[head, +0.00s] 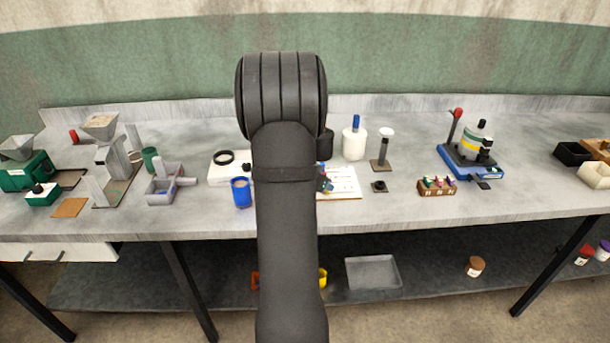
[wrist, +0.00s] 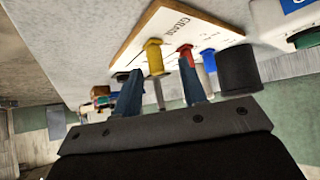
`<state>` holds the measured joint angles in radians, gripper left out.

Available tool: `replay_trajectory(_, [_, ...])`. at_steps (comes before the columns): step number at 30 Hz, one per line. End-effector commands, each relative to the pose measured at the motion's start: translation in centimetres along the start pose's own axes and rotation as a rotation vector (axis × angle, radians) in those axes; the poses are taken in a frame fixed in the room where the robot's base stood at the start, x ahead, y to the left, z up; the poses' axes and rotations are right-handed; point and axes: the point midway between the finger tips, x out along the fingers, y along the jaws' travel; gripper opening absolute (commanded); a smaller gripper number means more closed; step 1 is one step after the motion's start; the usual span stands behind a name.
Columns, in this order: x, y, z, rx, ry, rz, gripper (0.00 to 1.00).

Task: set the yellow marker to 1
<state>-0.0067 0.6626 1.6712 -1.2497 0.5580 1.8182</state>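The yellow marker (wrist: 154,57) is a peg with a wide head, seen in the wrist view at the edge of a white board with a wooden rim (wrist: 155,22). A red marker (wrist: 186,56) and a blue marker (wrist: 208,58) stand beside it. My gripper (wrist: 158,70) is open, its two blue-grey fingers apart, with the yellow marker showing in the gap between them. I cannot tell whether either finger touches it. In the head view the board (head: 345,183) is partly covered by my arm, and the yellow marker is hidden. The number 1 cannot be read.
A dark cylinder (wrist: 238,66) stands close to the right finger in the wrist view. In the head view a blue cup (head: 241,192) stands left of my arm. A black stand (head: 380,163) and a rack of small vials (head: 437,187) are to the right.

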Motion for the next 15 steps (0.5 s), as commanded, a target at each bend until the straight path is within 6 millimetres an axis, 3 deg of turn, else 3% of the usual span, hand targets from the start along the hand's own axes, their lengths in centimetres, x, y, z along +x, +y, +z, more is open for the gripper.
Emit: replay_trajectory(15, [-10.6, -0.1, 0.0, 0.0, 0.002, -0.004, 0.39])
